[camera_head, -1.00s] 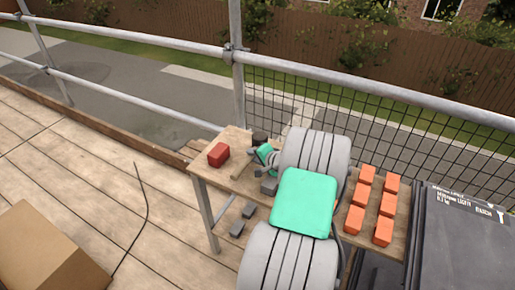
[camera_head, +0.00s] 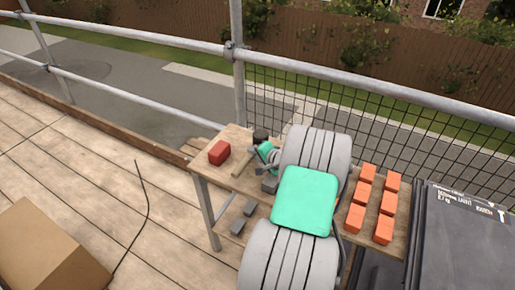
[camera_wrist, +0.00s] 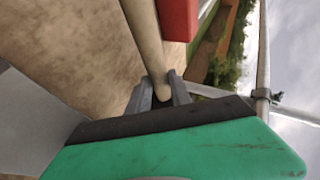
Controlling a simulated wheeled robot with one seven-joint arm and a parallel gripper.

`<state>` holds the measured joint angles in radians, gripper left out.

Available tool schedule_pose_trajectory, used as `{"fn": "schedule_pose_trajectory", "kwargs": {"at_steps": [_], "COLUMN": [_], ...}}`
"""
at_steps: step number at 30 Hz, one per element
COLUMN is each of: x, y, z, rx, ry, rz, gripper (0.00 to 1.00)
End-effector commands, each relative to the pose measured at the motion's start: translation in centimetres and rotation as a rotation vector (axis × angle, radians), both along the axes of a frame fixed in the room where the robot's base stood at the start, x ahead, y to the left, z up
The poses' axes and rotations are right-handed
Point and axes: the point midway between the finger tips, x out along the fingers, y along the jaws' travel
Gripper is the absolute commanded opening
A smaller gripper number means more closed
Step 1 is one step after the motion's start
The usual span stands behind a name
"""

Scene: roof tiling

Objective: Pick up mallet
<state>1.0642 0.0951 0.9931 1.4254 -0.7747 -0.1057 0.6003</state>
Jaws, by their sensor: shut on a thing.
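The mallet's pale wooden handle (camera_head: 241,165) shows at the left end of the wooden table, slanting beside my gripper (camera_head: 256,160). In the wrist view the mallet handle (camera_wrist: 145,35) runs down from the top edge to between the two grey fingers of my gripper (camera_wrist: 163,92), which are shut on it. Its rounded end shows at the fingers. A dark round piece (camera_head: 260,136) stands in line with the handle in the head view; I cannot tell for sure that it is the mallet's head. Whether the handle touches the table is unclear.
A red block (camera_head: 219,152) sits left of the handle and also shows close beside it in the wrist view (camera_wrist: 180,18). Several orange blocks (camera_head: 365,190) stand on the table's right part. Scaffold rails and mesh (camera_head: 400,130) run behind. A cardboard box (camera_head: 45,255) is at lower left.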

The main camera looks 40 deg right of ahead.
Motion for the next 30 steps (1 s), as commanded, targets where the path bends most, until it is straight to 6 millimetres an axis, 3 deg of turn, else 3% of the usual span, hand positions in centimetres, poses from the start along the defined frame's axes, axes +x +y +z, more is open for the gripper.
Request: {"fn": "schedule_pose_trajectory", "kwargs": {"at_steps": [7,12,20,24,30], "x": [0.1,0.1,-4.9,-8.9,-12.4], "y": [-0.2,-0.2,1.2,2.4,3.7], "z": [1.2,3.5,9.7,11.2,12.7], "rx": [-0.006,-0.009,-0.011,-0.006,-0.004], "ry": [-0.005,-0.006,-0.005,-0.003,-0.003], "rz": [0.000,0.000,-0.005,-0.008,-0.004], "gripper": [0.00,0.00,0.00,0.00,0.00]}}
